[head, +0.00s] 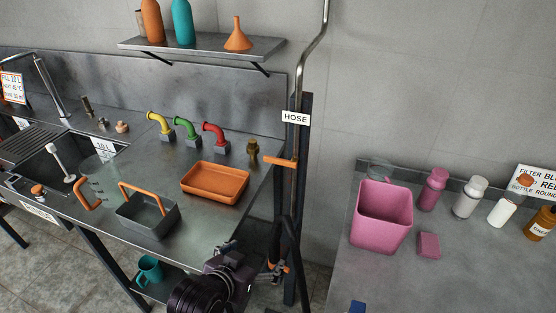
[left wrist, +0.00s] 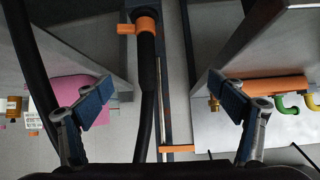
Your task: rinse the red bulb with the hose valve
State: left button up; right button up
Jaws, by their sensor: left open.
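In the head view the hose valve's orange lever (head: 280,161) sits on the dark post under the HOSE sign (head: 296,118), and a black hose (head: 296,243) hangs below. In the left wrist view the hose (left wrist: 147,75) runs between my open fingers, apart from them, with an orange collar and side lever (left wrist: 146,20) at its upper end. My left gripper (left wrist: 160,92) is open and empty; in the head view it (head: 276,268) is beside the hose, low by the counter's right end. I cannot make out a red bulb with certainty. My right gripper is not in view.
An orange tray (head: 214,183) and a grey caddy (head: 147,215) stand on the steel counter (head: 205,222), with yellow, green and red elbow pipes (head: 213,134) behind. A pink bin (head: 382,215) and several bottles stand on the right counter. A gap separates the counters.

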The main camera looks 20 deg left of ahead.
pick_arm(q)
jog(key=w+r+t, duration=0.4)
jog(key=w+r, duration=0.3)
jog(key=w, duration=0.1)
jog(key=n+t, duration=0.1)
jog(key=t, duration=0.2)
send_near(278, 162)
jog(key=w, duration=0.2)
jog(key=shift+y, duration=0.3)
jog(key=w, duration=0.2)
jog(key=w+p, duration=0.1)
jog(key=w, duration=0.1)
jog(key=w+d, duration=0.1)
jog(key=w, duration=0.2)
jog(key=shift+r+p, duration=0.15)
jog(key=shift+p, duration=0.2)
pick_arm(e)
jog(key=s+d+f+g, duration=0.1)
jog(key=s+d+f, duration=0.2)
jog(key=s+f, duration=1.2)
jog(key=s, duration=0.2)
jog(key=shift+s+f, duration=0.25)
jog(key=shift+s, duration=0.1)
pick_arm(q)
jog(key=shift+c, duration=0.4)
jog(key=c, duration=1.6)
jog(key=shift+r, duration=0.1)
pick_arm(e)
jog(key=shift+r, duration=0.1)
